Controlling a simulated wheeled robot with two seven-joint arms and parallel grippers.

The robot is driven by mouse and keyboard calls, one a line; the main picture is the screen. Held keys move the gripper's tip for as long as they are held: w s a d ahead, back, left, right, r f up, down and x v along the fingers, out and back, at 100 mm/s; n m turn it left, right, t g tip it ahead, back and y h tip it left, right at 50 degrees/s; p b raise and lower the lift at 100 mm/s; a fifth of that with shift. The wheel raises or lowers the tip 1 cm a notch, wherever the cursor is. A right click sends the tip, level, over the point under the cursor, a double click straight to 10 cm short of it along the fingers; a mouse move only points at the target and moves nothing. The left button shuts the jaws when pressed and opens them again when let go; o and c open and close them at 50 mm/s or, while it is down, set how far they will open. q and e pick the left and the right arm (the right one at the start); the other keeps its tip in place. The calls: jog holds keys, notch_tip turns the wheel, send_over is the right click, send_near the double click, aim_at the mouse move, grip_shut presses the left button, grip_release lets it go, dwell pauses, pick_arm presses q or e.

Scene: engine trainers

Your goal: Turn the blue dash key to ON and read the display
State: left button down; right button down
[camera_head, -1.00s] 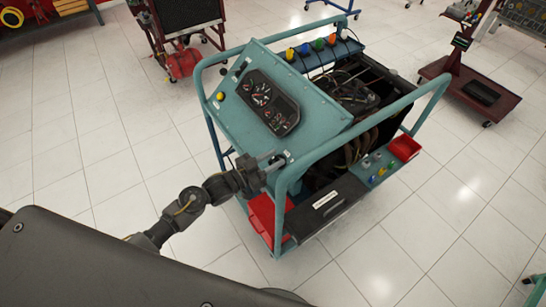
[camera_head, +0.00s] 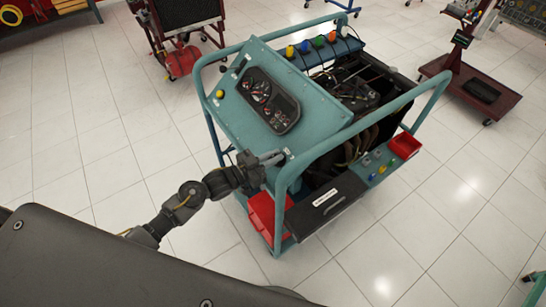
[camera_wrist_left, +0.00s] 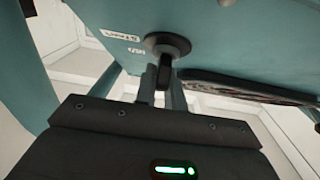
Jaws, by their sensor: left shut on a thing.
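The teal engine trainer's sloped dash panel (camera_head: 235,115) carries a black instrument cluster (camera_head: 268,100) with round gauges and a small dark screen; any reading is too small to make out. My left gripper (camera_head: 272,160) is at the panel's lower corner. In the left wrist view the dash key (camera_wrist_left: 165,72) looks dark, not clearly blue, and stands out of a round black lock (camera_wrist_left: 167,45). The left gripper's fingers (camera_wrist_left: 161,95) are shut on the key. In the head view the gripper hides the key. My right gripper is not in view.
The trainer's teal tube frame (camera_head: 283,205) runs close beside my left gripper. A red bin (camera_head: 262,212) and a black drawer-like box (camera_head: 325,200) sit below. Coloured caps (camera_head: 318,43) line the back rail.

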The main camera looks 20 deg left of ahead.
pick_arm(q)
jog(key=m+g+h+b, duration=0.1)
jog(key=m, duration=0.1)
jog(key=m+g+h+b, duration=0.1)
jog(key=m, duration=0.1)
jog(key=m+g+b, duration=0.2)
jog(key=shift+f+h, duration=0.25)
jog(key=shift+h, duration=0.15)
jog(key=shift+s+r+m+g+h+b, duration=0.1)
jog(key=shift+m+g+h+b, duration=0.1)
jog(key=shift+m+g+b, duration=0.95)
jog(key=shift+s+r+m+g+h+b, duration=0.1)
jog(key=shift+m+g+h+b, duration=0.1)
jog(key=shift+m+g+b, duration=0.9)
jog(key=shift+m+p, duration=0.35)
jog(key=c, duration=1.5)
grip_release()
jog(key=shift+b+v, duration=1.45)
jog(key=shift+v, duration=3.9)
